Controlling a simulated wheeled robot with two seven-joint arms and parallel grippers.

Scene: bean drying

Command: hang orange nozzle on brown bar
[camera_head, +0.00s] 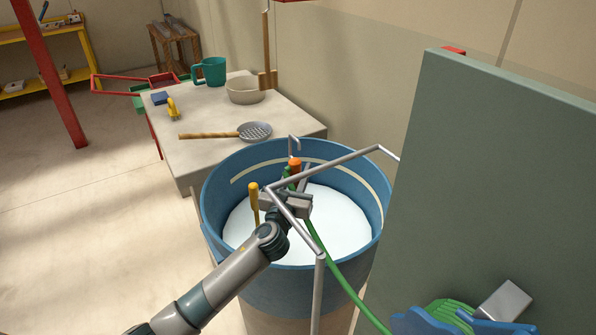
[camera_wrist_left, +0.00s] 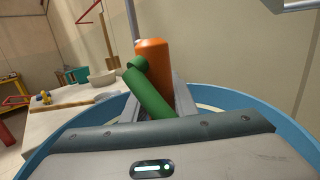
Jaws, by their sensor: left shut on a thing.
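The orange nozzle (camera_head: 295,164) is held by my left gripper (camera_head: 298,183), above the white contents of the blue tub (camera_head: 225,170). In the left wrist view the orange nozzle (camera_wrist_left: 154,62) stands upright beyond a green part (camera_wrist_left: 148,93), between the fingers of my left gripper (camera_wrist_left: 155,102). A green hose (camera_head: 338,272) runs down from it over the tub's near rim. A brown upright wooden piece (camera_head: 266,45) stands behind the table; I cannot tell whether it is the brown bar. My right gripper is not in view.
A grey pipe frame (camera_head: 330,167) crosses above the tub, close to my left gripper. A yellow handle (camera_head: 254,200) stands in the tub. The table (camera_head: 205,155) holds a skimmer (camera_head: 255,131), bowl (camera_head: 245,92) and teal mug (camera_head: 211,71). A large green panel (camera_head: 490,170) blocks the right.

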